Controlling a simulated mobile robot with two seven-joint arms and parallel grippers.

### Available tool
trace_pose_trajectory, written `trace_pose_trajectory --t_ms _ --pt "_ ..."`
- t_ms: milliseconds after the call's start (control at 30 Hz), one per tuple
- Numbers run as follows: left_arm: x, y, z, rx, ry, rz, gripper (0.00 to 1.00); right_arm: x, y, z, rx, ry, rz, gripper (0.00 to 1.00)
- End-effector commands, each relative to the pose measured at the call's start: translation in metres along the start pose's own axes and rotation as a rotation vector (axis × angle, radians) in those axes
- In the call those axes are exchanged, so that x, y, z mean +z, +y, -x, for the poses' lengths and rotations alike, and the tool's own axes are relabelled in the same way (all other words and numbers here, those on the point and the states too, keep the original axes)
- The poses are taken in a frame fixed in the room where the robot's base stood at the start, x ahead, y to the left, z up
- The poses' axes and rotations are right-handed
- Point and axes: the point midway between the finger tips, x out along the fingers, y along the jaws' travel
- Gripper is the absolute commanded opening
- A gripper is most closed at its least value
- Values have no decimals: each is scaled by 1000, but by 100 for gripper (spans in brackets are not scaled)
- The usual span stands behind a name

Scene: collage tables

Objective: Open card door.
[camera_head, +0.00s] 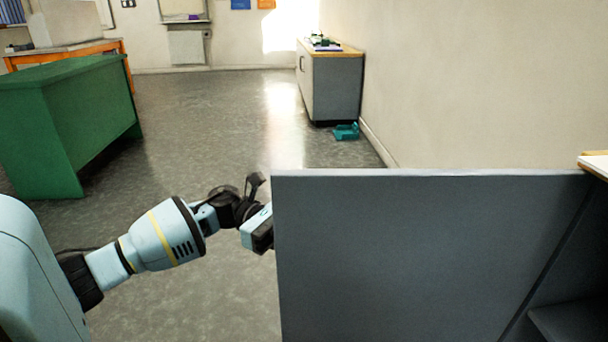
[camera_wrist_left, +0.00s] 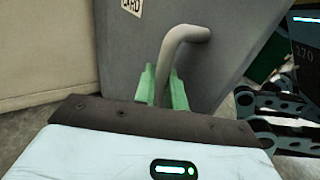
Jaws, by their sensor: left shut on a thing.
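The grey card door (camera_head: 420,255) stands swung out in front of me in the head view, with an open cabinet interior at its right. In the left wrist view the door's outer face (camera_wrist_left: 232,50) carries a label reading "CARD" (camera_wrist_left: 131,6) and a pale bent handle (camera_wrist_left: 184,37). My left gripper (camera_wrist_left: 163,88) has its green fingers on either side of the handle and is shut on it. In the head view the door's edge hides the left gripper's fingers and the handle. My right gripper is in neither view.
A green table (camera_head: 60,120) stands at the left. A grey cabinet (camera_head: 335,85) stands by the right wall at the back, with a teal object (camera_head: 346,131) on the floor beside it. The floor (camera_head: 215,110) between them is clear. A shelf (camera_head: 575,325) shows inside the opened cabinet.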

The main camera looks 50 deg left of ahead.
Motion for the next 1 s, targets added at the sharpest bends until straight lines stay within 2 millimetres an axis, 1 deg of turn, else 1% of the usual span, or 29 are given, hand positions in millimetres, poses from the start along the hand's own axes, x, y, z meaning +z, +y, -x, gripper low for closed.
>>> trace_pose_trajectory --t_ms 167,200,333,567,667,767,1000 --pt "-1 0 0 1 2 2 0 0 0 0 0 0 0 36" --pt "-1 0 0 0 2 2 14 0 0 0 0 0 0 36" --pt "-1 0 0 0 1 1 30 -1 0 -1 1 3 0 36" --pt "0 0 0 0 1 0 30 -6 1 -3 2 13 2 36" --pt "0 0 3 0 1 1 30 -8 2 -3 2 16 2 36" --pt "0 1 14 3 2 1 30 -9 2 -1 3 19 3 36" --pt "1 0 52 3 2 1 30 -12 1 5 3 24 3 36"
